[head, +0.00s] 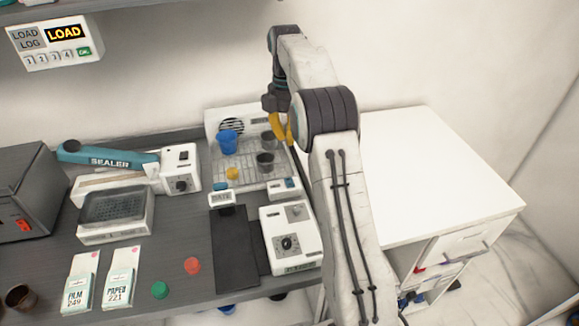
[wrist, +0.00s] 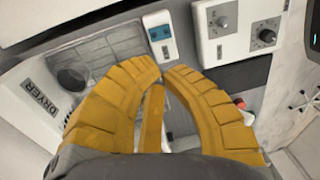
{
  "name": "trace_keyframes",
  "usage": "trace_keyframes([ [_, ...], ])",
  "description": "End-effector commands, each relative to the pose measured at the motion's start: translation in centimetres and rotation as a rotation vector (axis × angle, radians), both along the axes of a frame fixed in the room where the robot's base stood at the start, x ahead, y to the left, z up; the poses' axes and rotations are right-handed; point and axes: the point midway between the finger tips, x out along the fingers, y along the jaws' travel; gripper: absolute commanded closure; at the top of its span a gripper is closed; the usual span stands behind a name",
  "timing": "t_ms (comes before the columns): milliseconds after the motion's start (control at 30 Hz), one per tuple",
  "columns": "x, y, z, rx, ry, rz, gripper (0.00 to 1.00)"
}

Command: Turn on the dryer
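The dryer (head: 216,118) is a white unit with a round vent in its back panel and a rack in front. Its DRYER label (wrist: 38,97) shows at the left of the wrist view. A small white box with a blue rocker switch (head: 286,187) sits at the rack's front right corner; the switch also shows at the top of the wrist view (wrist: 160,33). Which way the switch is set is too small to tell. My gripper (head: 283,135) has yellow fingers, above the rack's right back side. In the wrist view its tips (wrist: 162,71) meet with nothing visible between them.
A blue cup (head: 228,142), dark cups (head: 265,163) and a yellow cap (head: 232,174) stand on the rack. A white box with knobs (head: 289,241) is in front. A sealer (head: 110,160) is left. The white cabinet top (head: 420,160) at right is clear.

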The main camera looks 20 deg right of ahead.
Motion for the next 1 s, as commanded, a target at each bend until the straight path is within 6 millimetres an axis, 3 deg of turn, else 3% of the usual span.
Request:
trace_keyframes([
  [133, 0.1, -0.1, 0.9, 0.005, 0.018, 0.0, 1.0],
  [700, 0.1, -0.1, 0.7, 0.007, 0.028, 0.0, 1.0],
  [1000, -0.2, 0.0, -1.6, 0.007, 0.029, 0.0, 1.0],
])
